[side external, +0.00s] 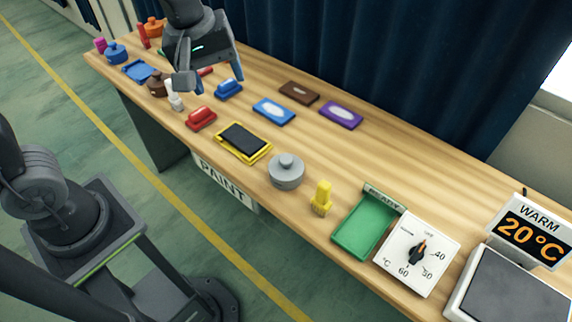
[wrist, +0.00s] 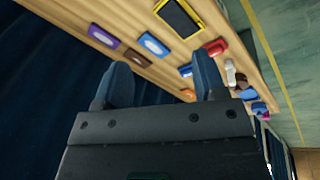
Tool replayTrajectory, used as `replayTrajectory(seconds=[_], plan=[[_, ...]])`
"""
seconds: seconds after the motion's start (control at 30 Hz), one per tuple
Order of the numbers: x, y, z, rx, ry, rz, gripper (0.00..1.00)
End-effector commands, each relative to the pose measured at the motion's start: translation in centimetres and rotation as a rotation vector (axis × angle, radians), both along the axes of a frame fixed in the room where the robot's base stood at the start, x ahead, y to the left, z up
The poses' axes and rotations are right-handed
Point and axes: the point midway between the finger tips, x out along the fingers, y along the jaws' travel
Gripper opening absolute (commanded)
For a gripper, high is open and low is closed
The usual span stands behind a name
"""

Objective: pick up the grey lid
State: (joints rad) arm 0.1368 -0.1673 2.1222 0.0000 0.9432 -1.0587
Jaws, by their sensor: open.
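The grey lid (side external: 286,171) is a round disc with a knob on top, on the wooden bench near its front edge, between the yellow tray and a yellow brush in the side view. I do not see it in the wrist view. My gripper (side external: 212,84) is above the left part of the bench, well to the left of the lid and apart from it. In the wrist view, the two blue-grey fingers of my gripper (wrist: 164,84) stand apart with nothing between them.
A yellow tray with a black pad (side external: 243,141) lies left of the lid. A yellow brush (side external: 321,198) and a green tray (side external: 366,225) are on its right. Red (side external: 201,118), blue (side external: 273,111) and purple (side external: 341,113) pieces lie further left and behind. A dark curtain hangs behind the bench.

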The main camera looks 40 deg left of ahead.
Motion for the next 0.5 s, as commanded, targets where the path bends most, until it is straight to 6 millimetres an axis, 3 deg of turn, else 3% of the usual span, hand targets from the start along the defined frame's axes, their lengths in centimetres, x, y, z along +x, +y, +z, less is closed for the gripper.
replayTrajectory(seconds=[0.2, 0.4, 0.5], plan=[[5.6, -3.7, -4.7, -0.07, 0.15, 0.473, 0.65], [8.3, -6.2, -8.7, -0.078, 0.223, 0.791, 0.65], [8.8, -6.7, -9.7, -0.078, 0.237, 0.872, 0.65]])
